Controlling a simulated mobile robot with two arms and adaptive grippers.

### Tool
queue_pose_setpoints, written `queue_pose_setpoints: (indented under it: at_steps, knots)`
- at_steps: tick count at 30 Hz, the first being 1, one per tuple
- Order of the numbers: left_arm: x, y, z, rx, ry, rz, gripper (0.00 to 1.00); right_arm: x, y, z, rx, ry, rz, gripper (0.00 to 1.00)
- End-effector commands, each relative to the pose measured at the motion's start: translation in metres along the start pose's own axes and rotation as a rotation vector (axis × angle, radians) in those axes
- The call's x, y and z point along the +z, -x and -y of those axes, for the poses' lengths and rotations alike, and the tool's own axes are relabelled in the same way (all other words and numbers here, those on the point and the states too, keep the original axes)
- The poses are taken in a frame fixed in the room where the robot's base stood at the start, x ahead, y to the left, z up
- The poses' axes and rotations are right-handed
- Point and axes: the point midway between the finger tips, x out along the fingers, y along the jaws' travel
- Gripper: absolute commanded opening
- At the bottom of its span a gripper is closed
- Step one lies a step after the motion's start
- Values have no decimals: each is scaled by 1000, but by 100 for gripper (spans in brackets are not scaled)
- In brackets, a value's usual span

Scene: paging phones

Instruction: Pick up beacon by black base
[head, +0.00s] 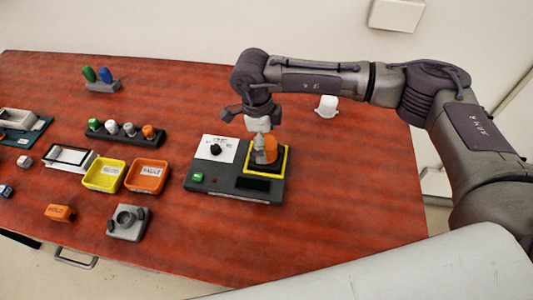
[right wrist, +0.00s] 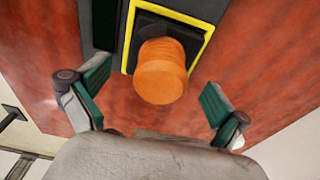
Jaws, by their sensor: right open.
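The beacon (right wrist: 161,72) has an orange ribbed top and a black base (right wrist: 150,30). In the right wrist view it stands within a yellow-framed square on a dark unit. In the head view the beacon's orange part (head: 270,146) shows partly behind my right gripper (head: 262,155). My right gripper (right wrist: 155,105) is open, its green-padded fingers spread wide to either side below the beacon in the wrist picture. It is close to the beacon and holds nothing. My left gripper is not in view.
The grey unit (head: 225,188) carries a white label, a black knob and a green button. Yellow (head: 104,175) and orange (head: 147,176) trays stand to its left. A dark rack (head: 125,133) with several coloured pegs is behind them.

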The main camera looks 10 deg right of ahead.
Motion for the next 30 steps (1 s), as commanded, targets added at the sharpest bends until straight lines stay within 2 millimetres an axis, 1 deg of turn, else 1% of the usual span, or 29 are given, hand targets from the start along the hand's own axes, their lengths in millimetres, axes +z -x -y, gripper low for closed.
queue_pose_setpoints:
  at_steps: [1, 3, 6, 9, 13, 18, 19, 26, 27, 30]
  knots:
    - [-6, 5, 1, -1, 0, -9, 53, 0, -3, 0, 3, 0, -2, 100]
    - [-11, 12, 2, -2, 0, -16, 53, 2, -12, 0, 4, 1, -3, 100]
    - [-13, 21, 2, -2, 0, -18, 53, 4, -28, 1, 4, 1, -4, 100]
    - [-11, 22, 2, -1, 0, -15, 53, 4, -42, 1, 4, 0, -1, 100]
    - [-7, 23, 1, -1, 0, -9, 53, 5, -49, 2, 1, 1, 1, 100]
    - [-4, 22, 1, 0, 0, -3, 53, 5, -50, 2, 1, 1, 1, 100]
    - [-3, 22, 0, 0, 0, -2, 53, 5, -49, 2, 1, 1, 1, 98]
    - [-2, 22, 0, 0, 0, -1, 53, 5, -49, 2, 1, 1, 1, 60]
    - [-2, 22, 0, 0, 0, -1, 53, 5, -49, 2, 1, 1, 1, 53]
    - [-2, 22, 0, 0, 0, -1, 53, 5, -48, 2, 1, 1, 2, 39]
